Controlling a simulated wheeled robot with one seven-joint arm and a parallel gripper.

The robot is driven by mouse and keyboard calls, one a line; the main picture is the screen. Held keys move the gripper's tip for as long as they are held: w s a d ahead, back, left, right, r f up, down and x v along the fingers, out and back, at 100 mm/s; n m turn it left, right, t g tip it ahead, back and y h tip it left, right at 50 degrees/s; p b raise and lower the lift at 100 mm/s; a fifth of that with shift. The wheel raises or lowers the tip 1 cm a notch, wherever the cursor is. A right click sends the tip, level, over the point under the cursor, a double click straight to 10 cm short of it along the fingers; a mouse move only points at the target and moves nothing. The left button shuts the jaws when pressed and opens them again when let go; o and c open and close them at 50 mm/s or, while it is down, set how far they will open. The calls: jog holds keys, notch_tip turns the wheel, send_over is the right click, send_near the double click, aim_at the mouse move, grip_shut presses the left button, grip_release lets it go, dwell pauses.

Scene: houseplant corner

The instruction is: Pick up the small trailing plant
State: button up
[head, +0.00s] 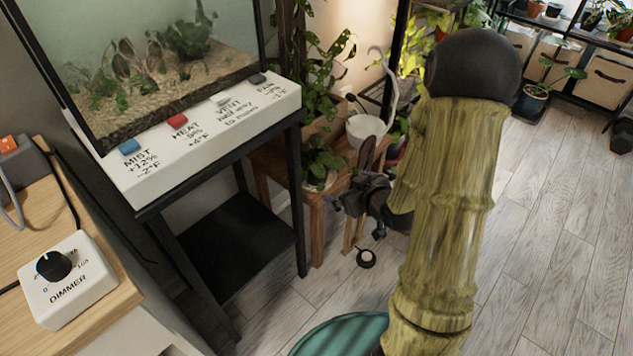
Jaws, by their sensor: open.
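A small trailing plant (325,158) with green leaves stands in a light pot (318,181) on the wooden stand (316,215), just right of the black tank stand. Some of its leaves hang over the pot. My gripper (345,203) is small and dark in this view, at the right side of the stand, a little right of and below the pot. It is open and appears empty. My arm hides part of the area behind it, and I cannot tell the exact gap between the gripper and the pot.
A white watering can (367,130) with a curved handle stands behind the gripper. A taller climbing plant (312,85) rises behind the small one. The tank's black stand (230,205) is close at left. A small dark round item (366,259) lies on the floor. Open floor (560,250) lies at right.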

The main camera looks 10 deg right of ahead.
aim_at(325, 170)
jog(key=f+t+y+b, duration=0.1)
jog(key=t+b, duration=0.1)
jog(key=f+t+y+b, duration=0.1)
jog(key=f, duration=0.1)
jog(key=d+f+t+y+b, duration=0.1)
jog(key=t+b, duration=0.1)
jog(key=shift+s+f+m+t+b, duration=0.15)
jog(key=shift+s+m+t+b, duration=0.15)
jog(key=shift+b, duration=0.05)
jog(key=b+x, duration=0.4)
jog(key=x, duration=0.7)
jog(key=shift+w+a+f+b, duration=0.1)
jog(key=shift+w+a+b, duration=0.05)
jog(key=shift+w+b, duration=0.15)
jog(key=shift+w+a, duration=0.1)
jog(key=shift+w, duration=0.15)
